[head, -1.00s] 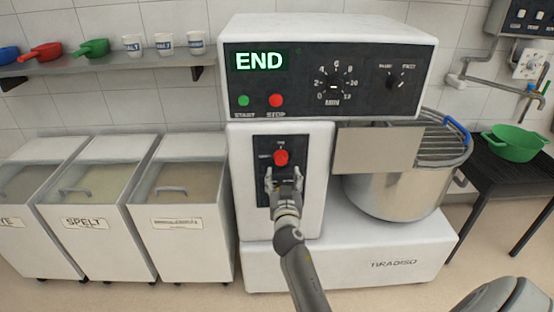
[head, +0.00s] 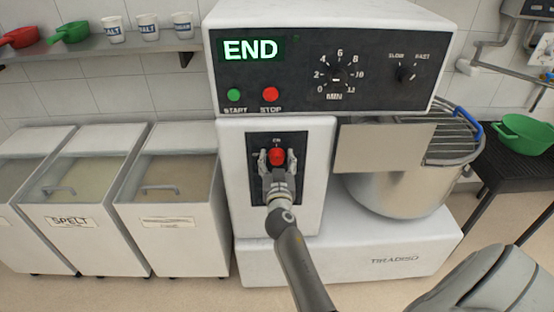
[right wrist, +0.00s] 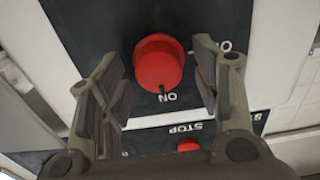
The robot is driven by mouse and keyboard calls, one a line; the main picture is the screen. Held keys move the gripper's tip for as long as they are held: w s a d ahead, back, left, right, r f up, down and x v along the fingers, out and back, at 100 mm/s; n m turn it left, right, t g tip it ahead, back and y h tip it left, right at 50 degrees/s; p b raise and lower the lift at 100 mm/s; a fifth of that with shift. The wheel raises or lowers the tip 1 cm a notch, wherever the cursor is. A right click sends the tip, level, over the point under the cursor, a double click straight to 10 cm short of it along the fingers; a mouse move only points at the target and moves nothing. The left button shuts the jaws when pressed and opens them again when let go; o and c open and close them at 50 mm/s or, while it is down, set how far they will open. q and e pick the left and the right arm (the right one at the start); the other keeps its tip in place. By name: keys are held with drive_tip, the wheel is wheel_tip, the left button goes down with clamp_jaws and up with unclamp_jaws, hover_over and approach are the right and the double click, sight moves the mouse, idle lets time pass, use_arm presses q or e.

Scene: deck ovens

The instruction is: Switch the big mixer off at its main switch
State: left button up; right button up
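The big mixer (head: 345,30) is white, with its display reading END. Its main switch is a red round knob (head: 277,155) on a dark plate on the mixer's front column. In the right wrist view the knob (right wrist: 158,63) has its dark mark at the word ON. My right gripper (head: 276,161) is open in front of the plate, one finger on each side of the knob. In the wrist view the fingers (right wrist: 160,60) stand apart from the knob, with a gap on both sides. My left gripper is not in view.
A green START button (head: 234,95) and a red STOP button (head: 270,94) sit above the switch. A metal guard plate (head: 385,147) and the steel bowl (head: 395,190) are to the right. White flour bins (head: 170,235) stand at the left.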

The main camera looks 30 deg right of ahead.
drive_tip(key=c, duration=1)
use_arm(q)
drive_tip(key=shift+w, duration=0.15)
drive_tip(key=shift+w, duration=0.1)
